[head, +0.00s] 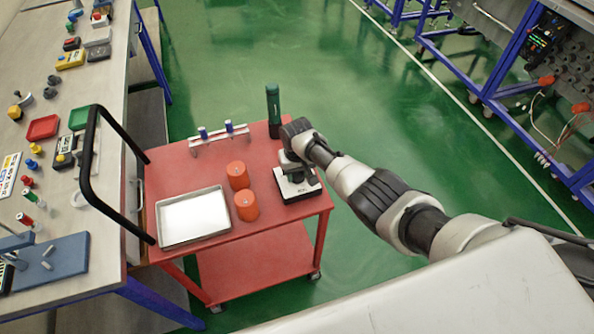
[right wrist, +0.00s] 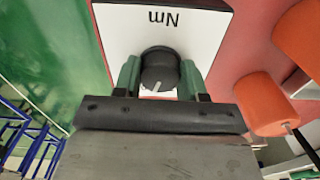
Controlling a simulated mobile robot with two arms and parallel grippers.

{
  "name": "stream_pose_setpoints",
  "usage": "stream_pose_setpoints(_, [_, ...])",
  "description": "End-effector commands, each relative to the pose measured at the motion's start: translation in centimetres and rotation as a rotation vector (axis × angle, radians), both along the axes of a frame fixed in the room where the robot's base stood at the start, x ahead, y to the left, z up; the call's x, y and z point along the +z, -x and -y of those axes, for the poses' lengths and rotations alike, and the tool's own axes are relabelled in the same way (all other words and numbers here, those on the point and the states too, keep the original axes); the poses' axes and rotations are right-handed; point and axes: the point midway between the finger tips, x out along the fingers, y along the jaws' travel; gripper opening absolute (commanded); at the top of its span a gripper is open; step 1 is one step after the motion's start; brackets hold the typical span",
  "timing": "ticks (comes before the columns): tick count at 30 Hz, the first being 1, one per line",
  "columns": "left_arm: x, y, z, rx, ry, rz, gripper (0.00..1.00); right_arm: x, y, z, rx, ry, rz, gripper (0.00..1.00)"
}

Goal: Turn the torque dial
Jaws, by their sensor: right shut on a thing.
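The torque dial (right wrist: 160,70) is a dark round knob with a light pointer mark, on a white plate (right wrist: 205,28) marked "Nm". In the head view its device (head: 298,187) sits at the right side of the red cart, with the dial mostly hidden by my gripper. My right gripper (right wrist: 160,78) is shut on the dial, one green-lined finger on each side of it. In the head view the right gripper (head: 292,163) reaches down over the device from the right. My left gripper is not in view.
Two orange cylinders (head: 238,175) and a metal tray (head: 193,217) stand left of the device on the red cart (head: 165,165). A dark green cylinder (head: 273,105) and a rack with blue-topped pieces (head: 219,136) are at the back. A black handle (head: 84,170) rises at the left.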

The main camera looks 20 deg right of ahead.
Motion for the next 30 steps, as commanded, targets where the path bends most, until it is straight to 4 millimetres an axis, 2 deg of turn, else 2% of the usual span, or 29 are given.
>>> stream_pose_setpoints(19, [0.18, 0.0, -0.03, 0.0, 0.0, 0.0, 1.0, 0.27, -0.27, -0.02, -0.054, 0.0, 0.008, 0.17])
stream_pose_setpoints(20, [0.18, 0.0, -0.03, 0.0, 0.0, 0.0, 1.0, 0.27, -0.28, -0.01, -0.054, 0.0, 0.008, 0.43])
stream_pose_setpoints(24, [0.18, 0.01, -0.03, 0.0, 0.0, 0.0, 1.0, 0.22, -0.22, -0.01, -0.053, 0.0, 0.007, 0.64])
stream_pose_setpoints(25, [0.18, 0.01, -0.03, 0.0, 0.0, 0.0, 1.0, 0.19, -0.19, 0.0, -0.053, 0.0, 0.006, 0.67])
stream_pose_setpoints(30, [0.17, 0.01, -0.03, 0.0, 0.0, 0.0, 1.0, 0.11, -0.12, 0.0, -0.053, 0.0, 0.004, 0.67])
